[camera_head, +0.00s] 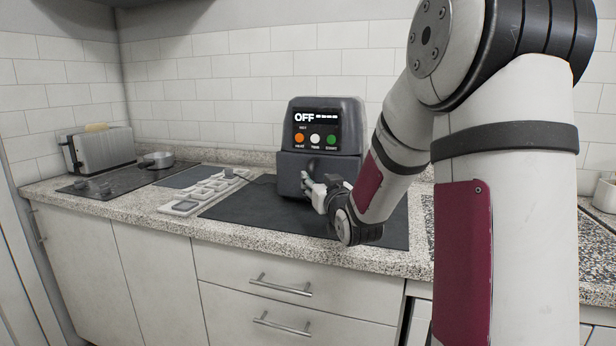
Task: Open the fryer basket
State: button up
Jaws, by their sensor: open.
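The fryer (326,113) is a dark grey box on a dark mat on the counter. Its front panel reads OFF above orange, white and green buttons. The fryer basket (288,172) is the lower front part, and it looks closed, flush with the body. My gripper (308,182) is at the front of the basket, with its fingers open and pointing at it. The basket handle is hidden or cannot be made out behind my gripper, and I cannot tell whether the fingers touch it.
A dark mat (250,207) lies under the fryer, clear on its left. A light compartment tray (203,193) lies left of it. A toaster (100,149) and a small pot (158,160) stand far left. A white cup (606,193) is at the right edge. Closed drawers are below the counter.

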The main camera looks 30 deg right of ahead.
aim_at(311, 175)
jog(key=x, duration=0.7)
jog(key=shift+a, duration=0.1)
jog(key=shift+s, duration=0.1)
grip_shut()
